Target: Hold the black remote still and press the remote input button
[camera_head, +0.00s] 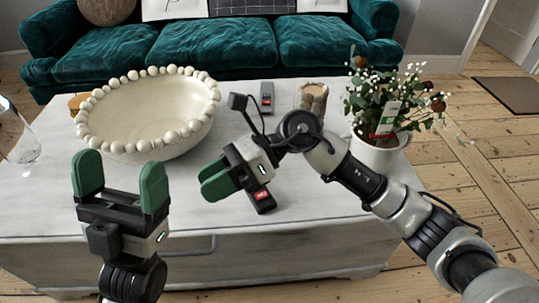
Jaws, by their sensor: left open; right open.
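A dark remote-like device (264,204) with a red label lies on the white table, just right of and partly behind my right gripper. A smaller dark device (267,92), also with a red patch, lies farther back on the table. I cannot tell which of the two is the black remote, and no buttons can be made out. My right gripper (213,182) is open, its green fingers pointing left over the table in front of the near device. My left gripper (121,172) is open and empty at the table's near left, fingers pointing away from me.
A large cream bowl with a beaded rim (150,140) stands at the back left, a wine glass (22,150) at the left edge. A brown glass (312,98) and a potted plant (378,155) stand on the right. A teal sofa (210,45) is behind the table (300,240).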

